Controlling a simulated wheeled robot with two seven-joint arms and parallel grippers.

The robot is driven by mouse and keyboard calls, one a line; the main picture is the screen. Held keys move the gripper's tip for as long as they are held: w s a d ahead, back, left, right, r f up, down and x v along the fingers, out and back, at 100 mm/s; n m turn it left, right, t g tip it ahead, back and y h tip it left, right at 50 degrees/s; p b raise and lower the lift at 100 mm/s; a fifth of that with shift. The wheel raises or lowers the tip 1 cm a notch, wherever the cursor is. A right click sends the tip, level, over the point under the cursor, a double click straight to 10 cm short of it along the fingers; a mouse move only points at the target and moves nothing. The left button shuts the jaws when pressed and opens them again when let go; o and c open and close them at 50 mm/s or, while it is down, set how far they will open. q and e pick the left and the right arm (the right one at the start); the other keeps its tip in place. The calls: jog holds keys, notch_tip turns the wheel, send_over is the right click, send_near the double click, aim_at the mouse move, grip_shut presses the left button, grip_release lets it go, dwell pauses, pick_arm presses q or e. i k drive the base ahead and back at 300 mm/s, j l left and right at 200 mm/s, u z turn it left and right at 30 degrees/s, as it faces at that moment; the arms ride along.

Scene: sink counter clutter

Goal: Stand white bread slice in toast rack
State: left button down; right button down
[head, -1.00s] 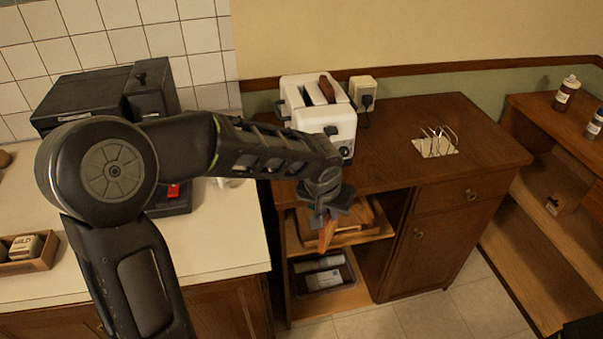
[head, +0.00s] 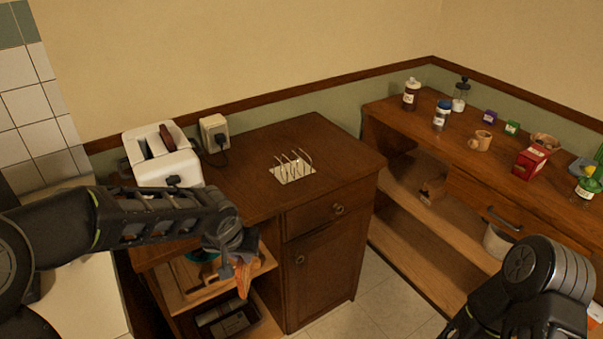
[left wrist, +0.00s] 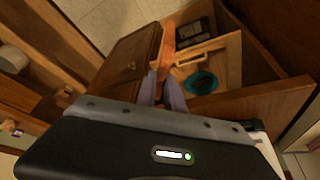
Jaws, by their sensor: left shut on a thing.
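The toast rack (head: 292,170), thin metal wires on a pale base, stands upright on the wooden cabinet top in the head view. No bread shows in it. In the left wrist view the slice (left wrist: 168,48) sticks out past the fingers (left wrist: 162,78). My right gripper is out of view.
A white toaster (head: 165,165) with a dark brown piece in its slot stands left of the rack, near a wall socket. The cabinet top (head: 330,150) around the rack is clear. A teal round item (left wrist: 200,82) sits on the shelf. A cluttered side shelf (head: 450,150) is at right.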

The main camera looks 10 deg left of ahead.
aim_at(291, 171)
jog(key=i+l, duration=0.1)
jog(key=l, duration=0.3)
jog(key=i+l, duration=0.15)
jog(key=l, duration=0.25)
jog(key=i+l, duration=0.1)
jog(key=l, duration=0.3)
jog(key=u, duration=0.05)
